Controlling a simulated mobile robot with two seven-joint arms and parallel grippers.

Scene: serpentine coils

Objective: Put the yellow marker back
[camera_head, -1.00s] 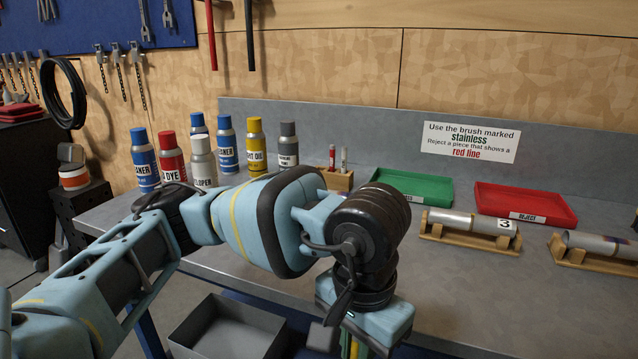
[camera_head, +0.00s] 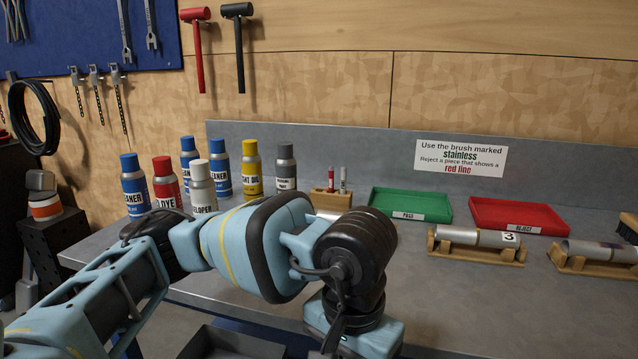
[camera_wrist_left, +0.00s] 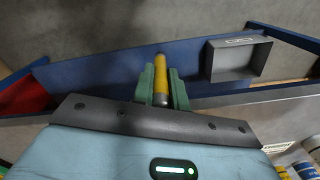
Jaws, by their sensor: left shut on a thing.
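The yellow marker (camera_wrist_left: 161,82) is held between the two green fingers of my left gripper (camera_wrist_left: 160,88) in the left wrist view. In the head view, my left arm reaches in over the front of the bench, and its fingers and the marker are below the picture edge. A small wooden marker holder (camera_head: 331,203) stands at the back of the bench, left of the green tray. A red marker (camera_head: 331,179) and a grey-white marker (camera_head: 343,179) stand upright in it. My forearm is in front of it, lower in the picture. My right gripper is not in view.
Several bottles (camera_head: 202,187) stand left of the holder. The green PASS tray (camera_head: 410,193) and red REJECT tray (camera_head: 519,202) are to its right. Metal tubes rest on wooden cradles (camera_head: 477,254) in front. A grey bin (camera_wrist_left: 240,58) shows in the wrist view.

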